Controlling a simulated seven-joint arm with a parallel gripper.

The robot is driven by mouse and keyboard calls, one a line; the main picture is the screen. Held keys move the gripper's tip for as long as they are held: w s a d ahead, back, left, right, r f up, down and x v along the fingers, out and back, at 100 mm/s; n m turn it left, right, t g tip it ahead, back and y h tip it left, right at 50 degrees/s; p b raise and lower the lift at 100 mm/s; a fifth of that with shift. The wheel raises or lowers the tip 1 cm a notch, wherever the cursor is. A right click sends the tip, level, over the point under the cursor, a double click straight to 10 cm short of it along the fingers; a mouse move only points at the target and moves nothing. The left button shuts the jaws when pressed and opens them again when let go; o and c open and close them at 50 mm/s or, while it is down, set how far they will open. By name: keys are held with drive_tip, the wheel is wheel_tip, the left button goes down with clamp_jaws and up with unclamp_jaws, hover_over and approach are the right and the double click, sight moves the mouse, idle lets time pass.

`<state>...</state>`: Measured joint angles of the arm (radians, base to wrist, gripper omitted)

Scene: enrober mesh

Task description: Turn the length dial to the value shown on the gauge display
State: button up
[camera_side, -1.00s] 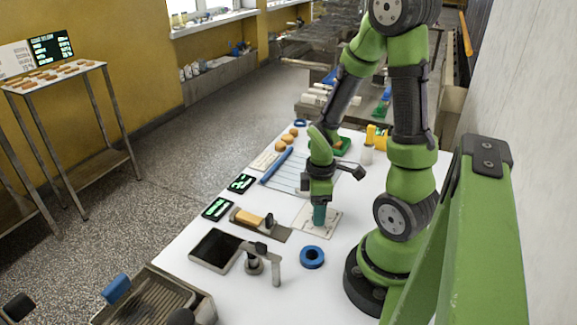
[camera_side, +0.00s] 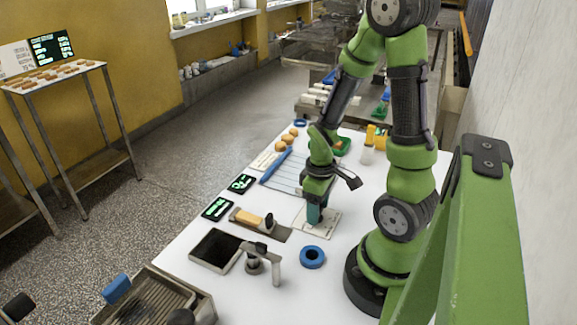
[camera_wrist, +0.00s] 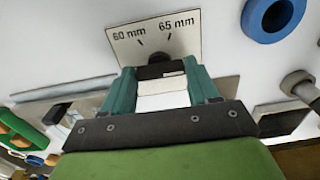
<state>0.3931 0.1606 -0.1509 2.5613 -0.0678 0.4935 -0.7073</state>
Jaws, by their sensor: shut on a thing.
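The length dial is a dark knob (camera_wrist: 160,70) on a pale plate (camera_side: 327,221) lying on the white table. In the wrist view the plate (camera_wrist: 188,32) carries tick marks labelled 60 mm and 65 mm. My gripper (camera_side: 314,222) points down at the plate, its teal fingers (camera_wrist: 164,77) closed on either side of the knob. The fingers and wrist hide much of the dial, and its setting cannot be read. Two small black displays with green figures, one nearer (camera_side: 217,208) and one farther (camera_side: 241,184), lie left of the plate. Their figures are too small to read surely.
A blue ring (camera_side: 312,257) lies in front of the plate. A grey post with an arm (camera_side: 262,256) and a dark tray (camera_side: 216,249) stand to the left. An orange block (camera_side: 250,217) sits in a holder beside the displays. A blue rod (camera_side: 276,166) lies farther back.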

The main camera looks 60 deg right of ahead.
drive_tip(key=shift+w+d+r, duration=0.1)
drive_tip(key=shift+w, duration=0.1)
drive_tip(key=o, duration=0.8)
drive_tip(key=shift+c, duration=0.2)
drive_tip(key=o, duration=0.3)
drive_tip(key=shift+s, duration=0.15)
wheel_tip(320, 180, up, 17)
